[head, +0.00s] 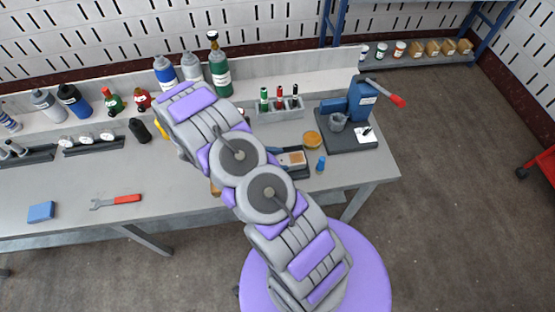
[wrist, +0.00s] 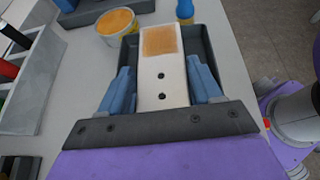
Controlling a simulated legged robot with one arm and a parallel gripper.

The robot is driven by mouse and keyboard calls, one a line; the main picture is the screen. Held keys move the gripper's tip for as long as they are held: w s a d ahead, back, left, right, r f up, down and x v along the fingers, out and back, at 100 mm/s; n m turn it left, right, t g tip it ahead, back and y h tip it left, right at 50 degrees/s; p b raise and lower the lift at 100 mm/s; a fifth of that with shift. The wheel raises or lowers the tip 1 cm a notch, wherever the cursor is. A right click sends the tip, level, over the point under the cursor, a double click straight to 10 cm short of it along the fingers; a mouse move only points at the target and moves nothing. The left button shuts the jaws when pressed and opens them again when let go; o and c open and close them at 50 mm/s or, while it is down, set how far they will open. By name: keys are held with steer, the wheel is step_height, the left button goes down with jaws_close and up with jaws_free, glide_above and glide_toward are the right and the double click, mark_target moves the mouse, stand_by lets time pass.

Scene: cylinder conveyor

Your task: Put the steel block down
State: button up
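The steel block (wrist: 163,78) is a pale, flat bar with two dark holes and a rusty orange patch at its far end. It also shows in the head view (head: 293,159), right of my arm. My gripper (wrist: 163,85) has its blue fingers on either side of the block, seemingly against its sides. A dark shallow tray (wrist: 213,45) lies under or around the block. I cannot tell whether the block rests on the tray's floor. The near end of the block is hidden by the gripper's body.
A tub with orange contents (wrist: 117,24) and a blue bottle (wrist: 184,10) stand just beyond the tray. A grey rack (head: 281,111) with coloured tubes is behind. A blue press (head: 350,110) with a red-handled lever stands right. Bare bench (head: 170,185) lies left of my arm.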

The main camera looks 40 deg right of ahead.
steer(key=o, duration=0.5)
steer(key=shift+c, duration=0.2)
steer(key=p+v, duration=0.3)
steer(key=v, duration=0.8)
step_height(320, 180, up, 11)
steer(key=s+a+m+y, duration=0.2)
steer(key=s+m+y, duration=0.1)
steer(key=m, duration=0.1)
steer(key=s+a+r+m+t+y, duration=0.2)
steer(key=s+a+r+m+y, duration=0.2)
steer(key=s+r, duration=0.5)
steer(key=s+a+r+m+t+y, duration=0.2)
steer(key=s+a+r+m+y, duration=0.2)
steer(key=s+r, duration=0.6)
steer(key=s+a, duration=0.2)
steer(key=s, duration=0.1)
steer(key=shift+a, duration=0.4)
